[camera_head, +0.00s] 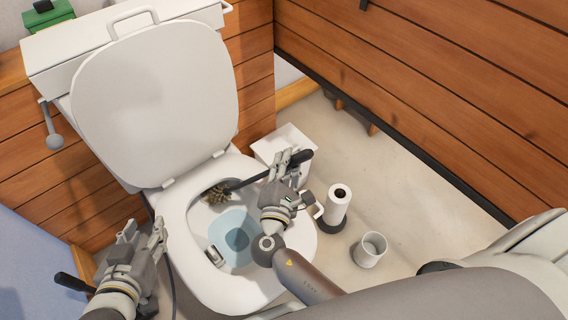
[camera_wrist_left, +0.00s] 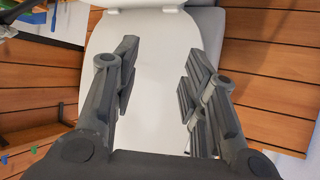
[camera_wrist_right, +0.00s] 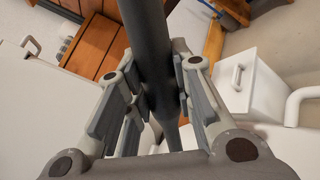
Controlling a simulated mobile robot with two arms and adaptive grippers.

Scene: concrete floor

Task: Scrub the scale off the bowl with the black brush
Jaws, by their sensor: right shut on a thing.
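The toilet bowl (camera_head: 180,233) stands open with its lid (camera_head: 155,100) raised, and blue water (camera_head: 236,228) lies in it. The black brush (camera_head: 247,182) is in my right gripper (camera_head: 283,180), which is shut on its handle over the right side of the bowl. The dark handle (camera_wrist_right: 150,50) also shows between the fingers in the right wrist view. My left gripper (camera_head: 141,241) is open and empty at the bowl's left, facing the lid in the left wrist view (camera_wrist_left: 160,85).
A white bin (camera_head: 284,140) stands behind the bowl's right side. A paper roll on a holder (camera_head: 337,204) and an empty white cup-shaped holder (camera_head: 370,250) stand on the floor at the right. A small grey object (camera_head: 215,256) hangs inside the bowl's front left. Wooden walls (camera_head: 440,75) close off the back and right.

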